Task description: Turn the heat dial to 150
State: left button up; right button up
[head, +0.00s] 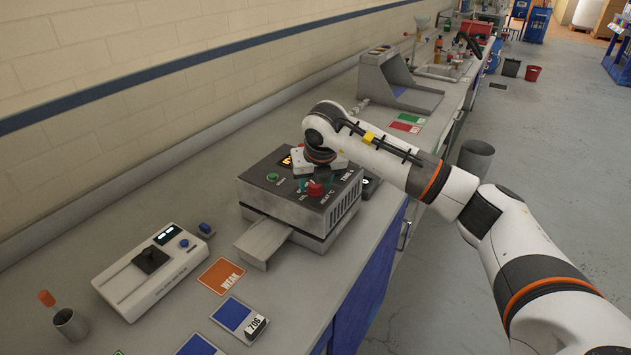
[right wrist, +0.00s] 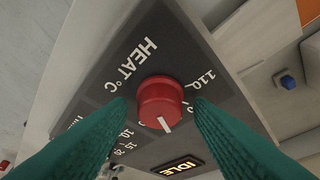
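The stenter dryer (head: 300,208) is a grey box on the bench with a dark sloped top panel. Its red heat dial (head: 315,188) sits on that panel; it shows large in the right wrist view (right wrist: 160,103), beside the "HEAT °C" lettering. The dial's white mark points toward the lower edge of the picture. A "110" label shows to its right; other scale numbers are partly hidden. My right gripper (right wrist: 158,125) has its green fingers apart, one on each side of the dial, with no clear contact. An "IDLE" display (right wrist: 178,166) is lit. My left gripper is out of view.
An orange card (head: 221,277) and blue cards (head: 232,314) lie on the bench. A grey sloped machine (head: 398,85) stands behind the dryer.

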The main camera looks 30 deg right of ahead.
jog(key=shift+o, duration=0.3)
jog(key=shift+s+r, duration=0.15)
jog(key=shift+r, duration=0.15)
jog(key=b+v, duration=0.3)
jog(key=v, duration=0.8)
jog(key=shift+s+r, duration=0.1)
